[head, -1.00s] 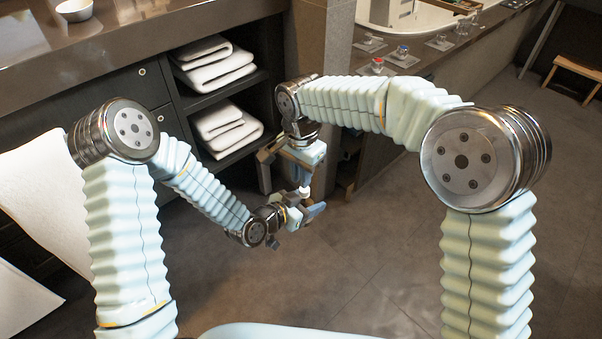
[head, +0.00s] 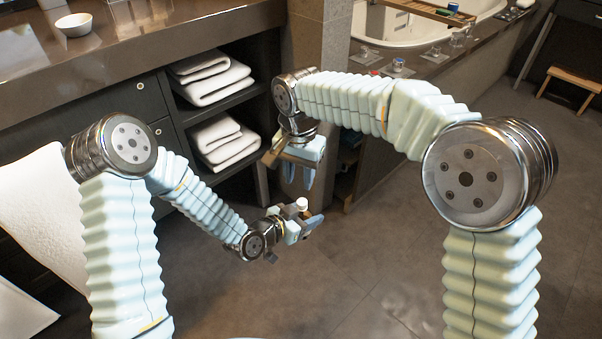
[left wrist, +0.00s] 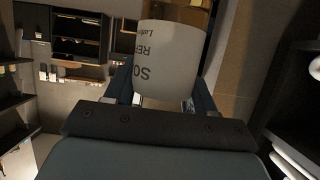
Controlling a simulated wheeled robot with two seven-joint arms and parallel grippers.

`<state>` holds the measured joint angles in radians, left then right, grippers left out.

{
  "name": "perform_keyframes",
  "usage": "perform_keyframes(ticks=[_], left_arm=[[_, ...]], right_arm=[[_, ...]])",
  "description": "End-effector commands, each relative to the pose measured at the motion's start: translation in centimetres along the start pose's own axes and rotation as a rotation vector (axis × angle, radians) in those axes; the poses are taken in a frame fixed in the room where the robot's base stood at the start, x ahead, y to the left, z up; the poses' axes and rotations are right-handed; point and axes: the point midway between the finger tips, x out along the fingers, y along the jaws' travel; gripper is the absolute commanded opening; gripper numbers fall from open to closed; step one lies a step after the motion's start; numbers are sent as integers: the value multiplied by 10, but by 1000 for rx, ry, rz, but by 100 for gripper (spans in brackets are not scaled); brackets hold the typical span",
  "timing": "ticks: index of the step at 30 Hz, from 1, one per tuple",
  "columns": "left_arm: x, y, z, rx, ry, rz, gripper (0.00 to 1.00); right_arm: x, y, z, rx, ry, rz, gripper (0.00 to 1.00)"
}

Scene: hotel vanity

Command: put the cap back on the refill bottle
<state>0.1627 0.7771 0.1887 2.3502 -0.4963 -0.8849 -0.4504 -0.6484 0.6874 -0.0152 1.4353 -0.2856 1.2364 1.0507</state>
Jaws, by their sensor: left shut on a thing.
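My left gripper (head: 306,221) is shut on the refill bottle, low in the middle of the head view. In the left wrist view the bottle has an amber body (left wrist: 182,14) and a white label (left wrist: 170,55) with dark print, between the two fingers. In the head view a small white piece, which looks like the cap (head: 302,204), sits at the top of the held bottle. How firmly it is seated cannot be told. My right gripper (head: 298,176) is above it, with its fingers apart, empty and clear of the white piece.
Folded white towels (head: 211,75) lie on open shelves behind the grippers. A dark counter (head: 150,45) with a white bowl (head: 74,25) is at the upper left. A bathtub (head: 425,30) is at the back right.

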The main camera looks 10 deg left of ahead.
Motion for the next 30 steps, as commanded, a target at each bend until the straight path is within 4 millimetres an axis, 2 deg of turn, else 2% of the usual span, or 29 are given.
perform_keyframes(ticks=[24, 30], left_arm=[[0, 0, 0, 0, 1, 0, 0], [0, 0, 0, 0, 1, 0, 0]], right_arm=[[5, 2, -9, -2340, -8, -2, 37], [6, 2, -11, -2818, -9, -5, 37]])
